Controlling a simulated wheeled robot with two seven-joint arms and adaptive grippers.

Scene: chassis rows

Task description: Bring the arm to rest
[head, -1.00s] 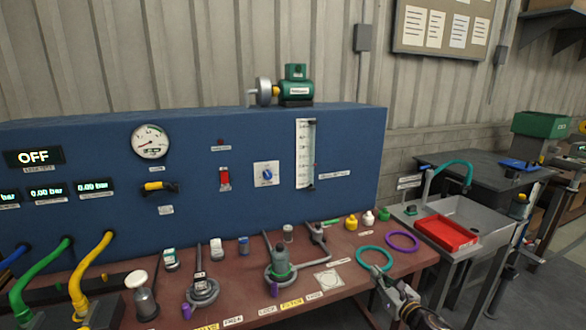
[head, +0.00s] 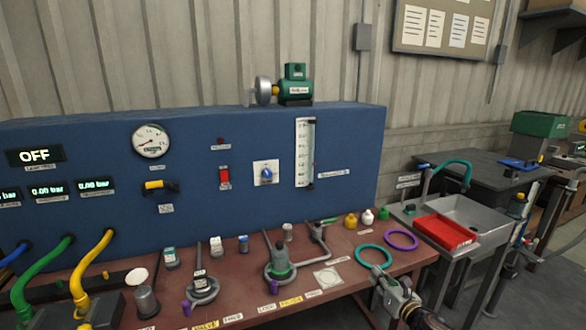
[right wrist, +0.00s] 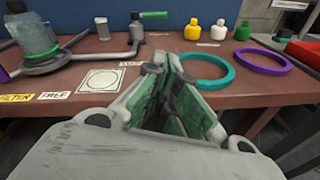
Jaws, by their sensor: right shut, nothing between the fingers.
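My right gripper (head: 384,272) is low at the front right edge of the brown bench (head: 345,295) in the head view. Its fingers are shut with nothing between them. In the right wrist view the closed fingers (right wrist: 170,75) point toward the bench top, just left of a teal ring (right wrist: 205,72). That ring (head: 374,257) lies flat beyond the fingertips in the head view, with a purple ring (head: 401,240) behind it. I cannot tell from the pictures how high the fingers are above the bench. My left gripper is not in view.
A blue panel (head: 100,150) with gauge and switches stands behind the bench. A sink with a red tray (head: 446,232) stands to the right. A square mark (head: 326,278) on the bench is bare.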

